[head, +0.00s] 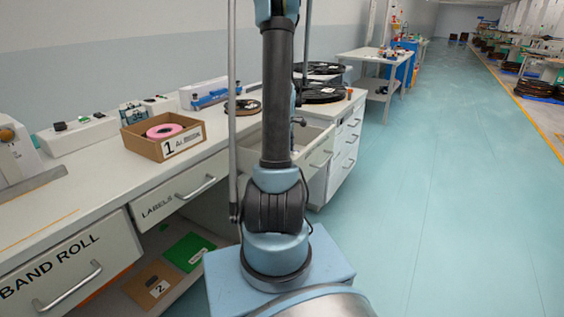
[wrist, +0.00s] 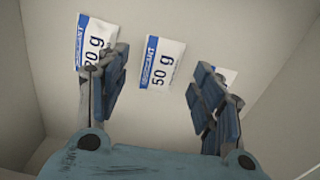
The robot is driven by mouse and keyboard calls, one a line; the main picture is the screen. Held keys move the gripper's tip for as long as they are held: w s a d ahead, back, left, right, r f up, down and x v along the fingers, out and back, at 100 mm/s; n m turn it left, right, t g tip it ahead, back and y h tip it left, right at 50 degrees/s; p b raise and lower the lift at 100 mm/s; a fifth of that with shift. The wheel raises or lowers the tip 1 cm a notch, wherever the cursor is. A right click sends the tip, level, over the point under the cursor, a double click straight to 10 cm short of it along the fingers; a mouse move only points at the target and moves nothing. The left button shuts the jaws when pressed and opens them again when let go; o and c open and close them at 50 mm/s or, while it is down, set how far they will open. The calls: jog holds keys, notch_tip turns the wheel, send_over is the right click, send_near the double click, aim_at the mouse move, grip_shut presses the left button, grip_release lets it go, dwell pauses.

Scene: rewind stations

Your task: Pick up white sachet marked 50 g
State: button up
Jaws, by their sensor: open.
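The white sachet marked 50 g (wrist: 162,62), with a blue DESICCANT band on its left edge, lies flat on the pale floor of a drawer or box in the wrist view. My gripper (wrist: 157,78) is open, with its blue-padded fingers on either side of the sachet in the picture. The sachet looks apart from both fingers. A second white sachet (wrist: 95,40), its number partly covered by the left finger, lies to the left. A third white sachet (wrist: 228,74) is mostly hidden behind the right finger.
Pale walls enclose the sachets in the wrist view. In the head view an open drawer (head: 312,134) shows behind my arm. The bench holds a cardboard box (head: 142,146) with a pink roll (head: 165,131), and black reels (head: 322,94). The floor to the right is clear.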

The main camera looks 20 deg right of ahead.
jog(key=shift+f, duration=1.4)
jog(key=c, duration=1.1)
jog(key=shift+r, duration=0.1)
